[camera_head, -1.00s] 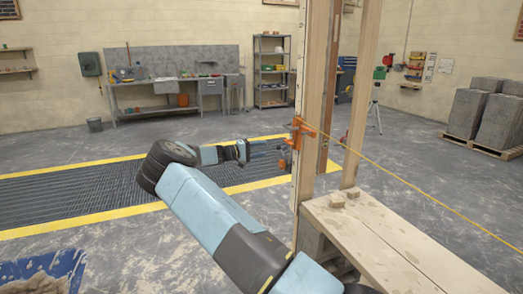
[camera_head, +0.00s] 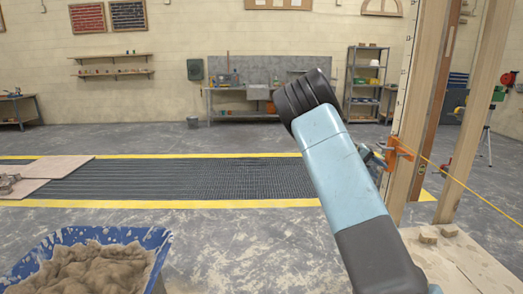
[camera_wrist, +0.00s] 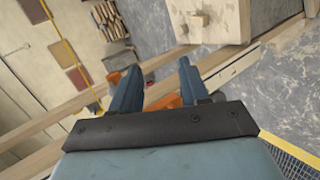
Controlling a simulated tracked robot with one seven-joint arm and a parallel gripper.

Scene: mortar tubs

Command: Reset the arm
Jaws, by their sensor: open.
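My gripper (camera_wrist: 158,82) shows in the wrist view with its two blue-grey fingers spread apart and nothing held between them. An orange clamp (camera_wrist: 165,101) shows behind and between the fingers; I cannot tell how far off it is. In the head view the same clamp (camera_head: 397,152) sits on an upright timber post (camera_head: 415,110). My arm (camera_head: 340,160) rises from the lower right with its dark elbow joint up. It hides most of my gripper, and only a small part shows just left of the clamp.
A blue tub (camera_head: 158,240) of wet mortar stands at the lower left. A wooden bench top (camera_head: 465,262) with small wood blocks is at the lower right. A taut yellow line (camera_head: 480,197) runs from the clamp. The floor between tub and arm is clear.

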